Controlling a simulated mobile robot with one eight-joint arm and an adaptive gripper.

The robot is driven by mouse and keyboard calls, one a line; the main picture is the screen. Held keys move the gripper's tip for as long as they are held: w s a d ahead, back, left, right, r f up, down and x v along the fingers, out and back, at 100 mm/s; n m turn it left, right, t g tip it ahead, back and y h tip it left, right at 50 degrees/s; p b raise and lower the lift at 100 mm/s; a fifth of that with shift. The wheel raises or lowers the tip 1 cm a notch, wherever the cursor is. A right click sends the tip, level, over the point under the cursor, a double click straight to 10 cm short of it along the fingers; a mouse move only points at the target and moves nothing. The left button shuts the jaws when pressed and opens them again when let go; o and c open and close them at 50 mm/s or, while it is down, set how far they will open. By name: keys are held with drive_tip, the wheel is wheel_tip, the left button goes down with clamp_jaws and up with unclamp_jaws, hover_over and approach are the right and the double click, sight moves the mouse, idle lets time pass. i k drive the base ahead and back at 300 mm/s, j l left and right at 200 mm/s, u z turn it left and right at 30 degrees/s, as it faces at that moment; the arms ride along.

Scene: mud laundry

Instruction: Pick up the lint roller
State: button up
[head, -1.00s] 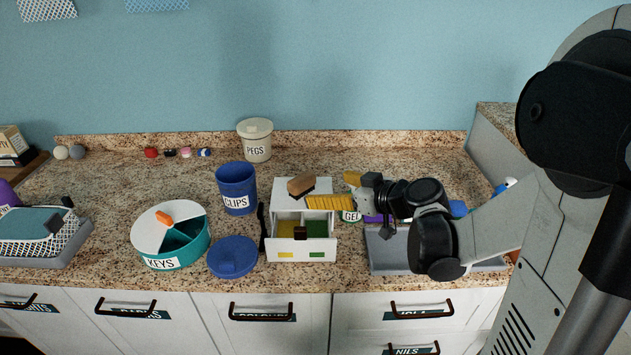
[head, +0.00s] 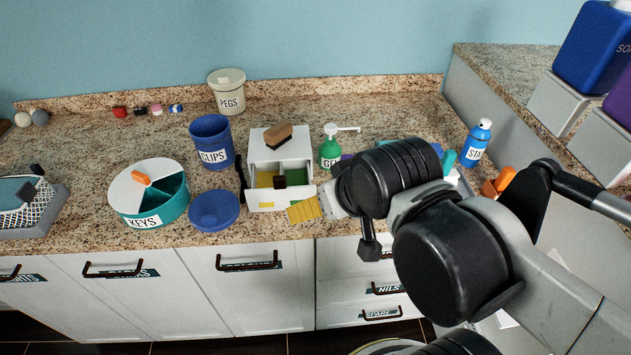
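I cannot make out the lint roller for certain. A teal handle-like piece (head: 448,160) with something white below it shows at the right of the counter, just behind my arm; it may be the roller, but most of it is hidden. My gripper (head: 304,210) shows yellow ridged fingers, in front of the lower right corner of the small white drawer box. The fingers overlap in this view, so their opening does not show. No held object is visible, and my wrist hides the counter behind it.
A green gel pump bottle (head: 330,152), blue spray bottle (head: 477,143) and orange item (head: 498,181) stand nearby. The blue clips tub (head: 211,142) and keys container (head: 125,196) are left.

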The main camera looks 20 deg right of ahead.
sight(451, 175)
drive_tip(key=z, duration=1.35)
